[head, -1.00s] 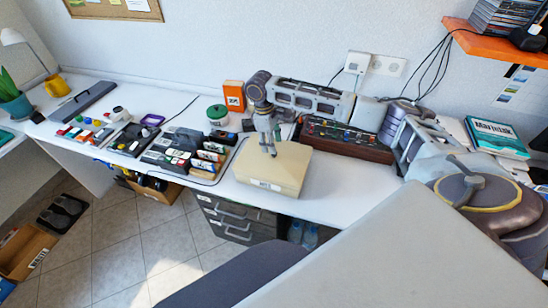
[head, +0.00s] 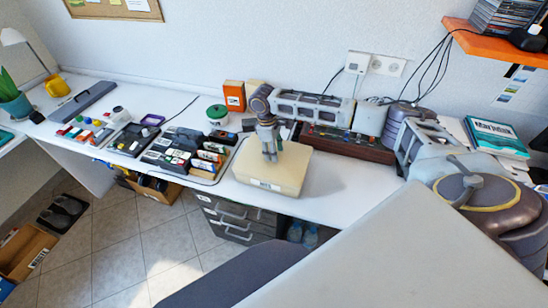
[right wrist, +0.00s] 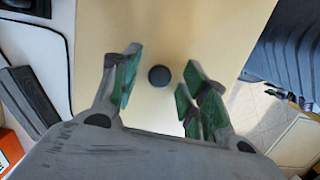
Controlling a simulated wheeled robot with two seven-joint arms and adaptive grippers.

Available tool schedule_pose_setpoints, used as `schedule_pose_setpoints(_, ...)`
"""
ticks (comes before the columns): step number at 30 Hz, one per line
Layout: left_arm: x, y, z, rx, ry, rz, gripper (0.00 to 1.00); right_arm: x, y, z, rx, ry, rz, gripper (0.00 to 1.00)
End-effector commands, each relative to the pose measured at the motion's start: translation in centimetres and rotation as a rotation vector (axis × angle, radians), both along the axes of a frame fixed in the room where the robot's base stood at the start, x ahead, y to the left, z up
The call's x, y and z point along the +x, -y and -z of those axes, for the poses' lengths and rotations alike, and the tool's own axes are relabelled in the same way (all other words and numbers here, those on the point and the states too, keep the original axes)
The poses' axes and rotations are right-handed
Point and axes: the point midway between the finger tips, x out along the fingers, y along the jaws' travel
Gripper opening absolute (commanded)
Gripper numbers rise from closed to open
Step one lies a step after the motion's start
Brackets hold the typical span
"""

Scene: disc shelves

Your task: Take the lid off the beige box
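The beige box (head: 292,172) stands on the white desk near its front edge, with its lid on and a white label on its front. In the right wrist view the beige lid (right wrist: 172,30) fills the middle, with a round dark knob (right wrist: 159,76) on it. My right gripper (head: 271,158) is over the lid, pointing down. In the right wrist view its green-padded fingers (right wrist: 157,84) are spread on either side of the knob, with gaps on both sides. From the head the gripper hides the knob. My left gripper is not in view.
A dark red device with knobs (head: 345,144) is behind the box on the right. Several upright cartridges (head: 212,152) stand close on the left. A green-lidded jar (head: 217,115) and an orange box (head: 234,96) are behind. The desk right of the box is clear.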

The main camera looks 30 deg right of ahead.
Motion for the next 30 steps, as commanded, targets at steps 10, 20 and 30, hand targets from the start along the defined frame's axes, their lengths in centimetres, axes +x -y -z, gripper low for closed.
schedule_pose_setpoints(10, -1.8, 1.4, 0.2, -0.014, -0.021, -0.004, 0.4, 0.0, 0.0, 0.0, 0.0, 0.0, 0.0, 0.0)
schedule_pose_setpoints(20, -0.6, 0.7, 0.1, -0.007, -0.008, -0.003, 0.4, 0.0, 0.0, -0.3, 0.0, 0.0, 0.0, 0.0)
schedule_pose_setpoints(30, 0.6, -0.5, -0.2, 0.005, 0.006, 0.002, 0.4, 0.1, 0.0, -3.5, 0.001, 0.003, 0.001, 0.0)
